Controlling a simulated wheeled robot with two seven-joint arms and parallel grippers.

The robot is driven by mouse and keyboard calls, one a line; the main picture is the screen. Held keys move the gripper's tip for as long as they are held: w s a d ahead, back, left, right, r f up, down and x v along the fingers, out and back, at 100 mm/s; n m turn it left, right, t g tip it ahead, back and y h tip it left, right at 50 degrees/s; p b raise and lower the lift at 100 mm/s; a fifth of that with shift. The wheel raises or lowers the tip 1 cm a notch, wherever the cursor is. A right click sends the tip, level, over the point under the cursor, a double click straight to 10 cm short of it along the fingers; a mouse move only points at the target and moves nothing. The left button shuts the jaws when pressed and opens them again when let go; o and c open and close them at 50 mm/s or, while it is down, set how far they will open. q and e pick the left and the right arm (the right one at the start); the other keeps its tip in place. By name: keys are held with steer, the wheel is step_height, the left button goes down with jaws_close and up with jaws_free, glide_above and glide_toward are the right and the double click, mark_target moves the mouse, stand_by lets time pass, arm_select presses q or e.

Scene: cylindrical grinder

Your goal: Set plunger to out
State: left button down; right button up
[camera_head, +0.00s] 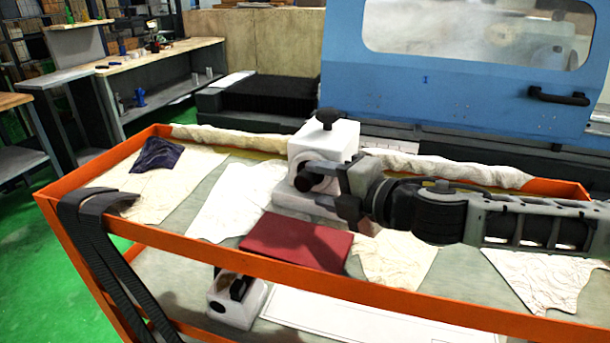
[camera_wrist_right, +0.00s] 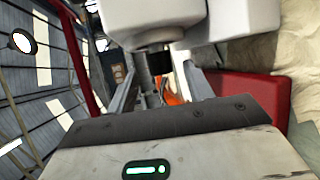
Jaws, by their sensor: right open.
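A white block-shaped fixture (camera_head: 322,142) with a black knob (camera_head: 327,117) on top stands on the orange-framed cart. The plunger (camera_head: 308,179) is a dark round part on its front face. My right gripper (camera_head: 334,188) is at that face, with its fingers spread around the plunger and partly covering it. In the right wrist view the open fingers (camera_wrist_right: 158,92) point at the white fixture (camera_wrist_right: 150,18), and the dark plunger (camera_wrist_right: 156,62) shows between them. I cannot tell whether the fingers touch it. My left gripper is out of view.
A dark red block (camera_head: 297,242) lies on the cart in front of the fixture, among cloths (camera_head: 235,200). The orange rail (camera_head: 250,262) runs along the near side, with black straps (camera_head: 95,230) over its left corner. The blue machine (camera_head: 450,97) stands behind.

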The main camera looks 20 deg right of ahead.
mark_target(312, 183)
steer(key=x, duration=0.4)
steer(key=shift+w+a+f, duration=0.1)
steer(key=shift+w+a, duration=0.1)
steer(key=shift+w, duration=0.2)
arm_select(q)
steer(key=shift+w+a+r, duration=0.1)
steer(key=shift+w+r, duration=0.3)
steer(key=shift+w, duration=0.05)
